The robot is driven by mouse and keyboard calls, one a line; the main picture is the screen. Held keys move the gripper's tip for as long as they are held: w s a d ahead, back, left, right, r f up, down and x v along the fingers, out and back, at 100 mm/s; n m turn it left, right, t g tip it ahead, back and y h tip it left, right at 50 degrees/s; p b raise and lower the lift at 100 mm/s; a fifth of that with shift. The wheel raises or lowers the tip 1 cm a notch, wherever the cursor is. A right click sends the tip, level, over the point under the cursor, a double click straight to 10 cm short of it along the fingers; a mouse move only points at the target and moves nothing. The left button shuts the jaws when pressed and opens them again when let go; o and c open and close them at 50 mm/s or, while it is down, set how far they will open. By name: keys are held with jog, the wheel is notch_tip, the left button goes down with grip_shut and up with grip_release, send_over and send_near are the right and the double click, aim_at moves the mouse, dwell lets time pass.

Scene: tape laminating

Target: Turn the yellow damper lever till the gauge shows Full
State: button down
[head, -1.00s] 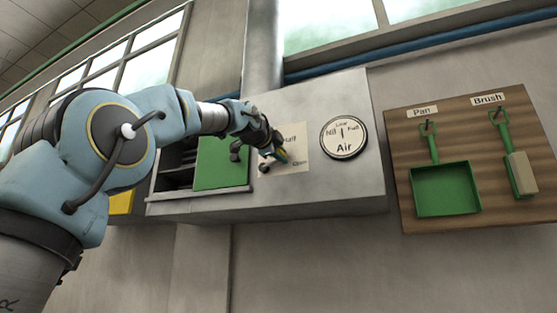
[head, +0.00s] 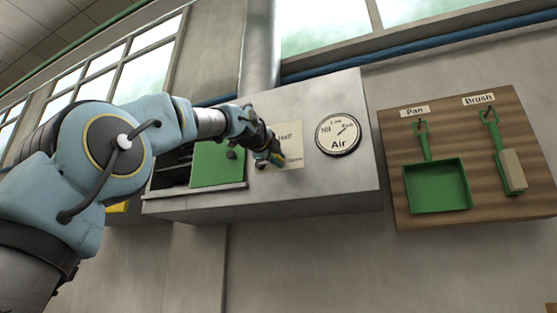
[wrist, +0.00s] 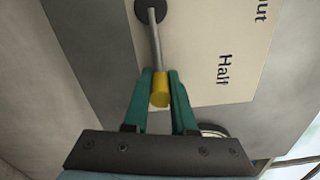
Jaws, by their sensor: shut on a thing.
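The yellow damper lever (wrist: 160,92) shows in the wrist view as a yellow knob on a thin grey rod, which runs to a dark round pivot. My gripper (wrist: 160,80) has its green fingers shut on the yellow knob. In the head view my gripper (head: 274,157) is at the label plate (head: 291,134), close to its lower word, which looks like "Open"; the lever is largely hidden there. The round Air gauge (head: 338,134) is right of the plate. Its needle points up and right, toward the right-hand word, which looks like Full.
A green door (head: 216,165) with a dark knob is left of the plate on the grey metal box (head: 335,190). A wooden board (head: 480,210) to the right holds a green pan (head: 437,187) and a brush (head: 513,170). A pipe (head: 260,50) rises above the box.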

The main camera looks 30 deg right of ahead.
jog(key=shift+f, duration=0.15)
jog(key=c, duration=0.7)
grip_release()
jog(key=shift+c, duration=0.2)
jog(key=b+v, duration=0.6)
jog(key=v, duration=0.4)
jog(key=shift+s+a, duration=0.2)
jog(key=shift+a, duration=0.1)
